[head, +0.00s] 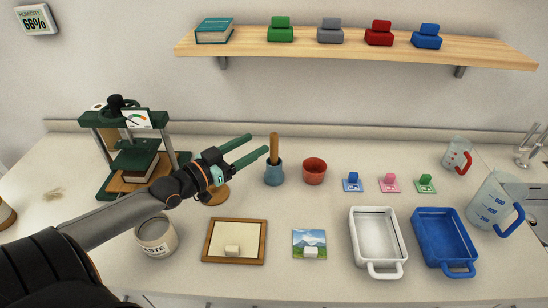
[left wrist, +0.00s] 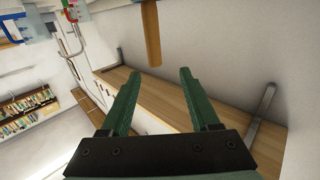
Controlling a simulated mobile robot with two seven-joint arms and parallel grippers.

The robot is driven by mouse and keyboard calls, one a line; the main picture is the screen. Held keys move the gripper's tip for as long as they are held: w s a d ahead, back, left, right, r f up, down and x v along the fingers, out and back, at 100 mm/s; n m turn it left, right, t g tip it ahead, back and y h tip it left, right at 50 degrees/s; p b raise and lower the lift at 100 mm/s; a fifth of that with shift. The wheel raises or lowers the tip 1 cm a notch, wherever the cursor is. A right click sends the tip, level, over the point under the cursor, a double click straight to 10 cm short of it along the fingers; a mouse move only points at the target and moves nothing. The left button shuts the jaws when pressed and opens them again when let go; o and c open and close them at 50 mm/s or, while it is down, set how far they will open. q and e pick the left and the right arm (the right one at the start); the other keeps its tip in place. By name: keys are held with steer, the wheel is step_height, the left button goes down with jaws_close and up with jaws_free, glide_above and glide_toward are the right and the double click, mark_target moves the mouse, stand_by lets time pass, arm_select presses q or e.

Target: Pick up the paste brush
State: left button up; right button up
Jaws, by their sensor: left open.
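The paste brush stands upright in a blue-grey cup (head: 274,174) on the counter; only its wooden handle (head: 274,148) shows, and its lower end is hidden in the cup. My left gripper (head: 259,142) is open, its two green fingers pointing right, with the tips just left of the handle. In the left wrist view a wooden handle (left wrist: 151,32) lies ahead of and between the open fingertips (left wrist: 161,72), with nothing held. My right gripper is not in view.
A red cup (head: 314,172) stands close right of the blue-grey cup. A paste pot (head: 155,240) and a green press (head: 135,152) are at left. A frame (head: 206,240), a picture (head: 309,238) and white (head: 378,211) and blue (head: 443,211) trays lie in front.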

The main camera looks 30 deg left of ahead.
mark_target(271, 139)
arm_select(q)
steer(key=shift+d+f+x, duration=0.15)
steer(key=shift+d+x, duration=0.05)
steer(key=shift+x, duration=1.55)
steer(key=shift+d+f+x, duration=0.1)
steer(key=shift+d+x, duration=0.1)
steer(key=shift+x, duration=1.6)
steer(key=shift+s, duration=0.1)
jaws_close()
